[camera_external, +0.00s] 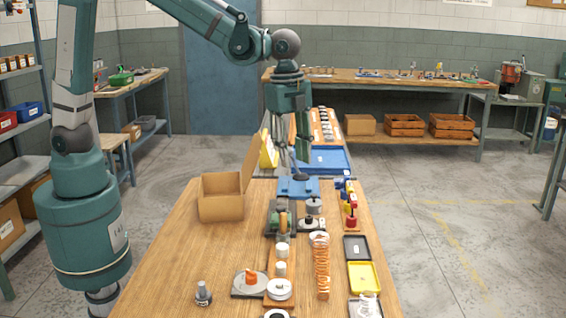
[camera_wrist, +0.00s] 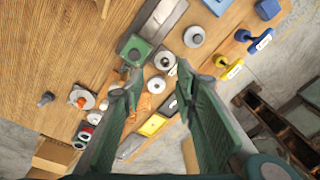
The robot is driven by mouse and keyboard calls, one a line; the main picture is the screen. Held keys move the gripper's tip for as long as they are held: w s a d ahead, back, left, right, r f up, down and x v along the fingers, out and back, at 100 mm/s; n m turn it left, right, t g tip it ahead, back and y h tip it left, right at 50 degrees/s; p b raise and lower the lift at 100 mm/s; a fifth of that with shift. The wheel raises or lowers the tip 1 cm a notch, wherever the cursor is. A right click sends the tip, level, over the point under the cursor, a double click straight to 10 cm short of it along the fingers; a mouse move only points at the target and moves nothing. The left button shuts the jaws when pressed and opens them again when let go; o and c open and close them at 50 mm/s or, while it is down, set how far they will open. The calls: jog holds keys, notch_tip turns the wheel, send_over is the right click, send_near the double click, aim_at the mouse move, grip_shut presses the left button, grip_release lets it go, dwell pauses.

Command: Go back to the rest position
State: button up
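My gripper (camera_external: 293,155) hangs down above the far part of the wooden workbench (camera_external: 185,285), over the area of a blue block (camera_external: 298,188). In the wrist view my gripper (camera_wrist: 158,82) has its two green fingers spread apart. The grey and green coiler machine (camera_external: 281,218) stands on the bench nearer the external camera. In the wrist view its green block (camera_wrist: 135,50) lies beside the left fingertip. An orange coil spring (camera_external: 321,270) lies on the bench, apart from my gripper.
An open cardboard box (camera_external: 221,200) stands left of my gripper. A blue tray (camera_external: 325,160) is behind it. Red, yellow and blue pieces (camera_external: 350,205) line the right edge. A black tray (camera_external: 357,247) and yellow tray (camera_external: 364,277) sit nearer. Air above the bench's left side is clear.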

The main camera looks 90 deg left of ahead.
jog(key=s+a+r+n+t, duration=0.1)
jog(key=s+a+r+n, duration=0.15)
jog(key=s, duration=0.45)
jog(key=s+a+r+n+t, duration=0.1)
jog(key=s+r+n+t, duration=0.1)
jog(key=s+r, duration=0.35)
jog(key=s+a+r+n+t, duration=0.1)
jog(key=s+a+n, duration=0.15)
jog(key=s, duration=0.65)
jog(key=s+a+f+n+t, duration=0.1)
jog(key=s+n+t, duration=0.1)
jog(key=s, duration=0.7)
jog(key=shift+s+a+f+n, duration=0.35)
jog(key=shift+f+n, duration=0.05)
jog(key=shift+n, duration=0.5)
notch_tip(320, 180, down, 16)
jog(key=b, duration=1.6)
jog(key=shift+r, duration=0.1)
dwell(0.5)
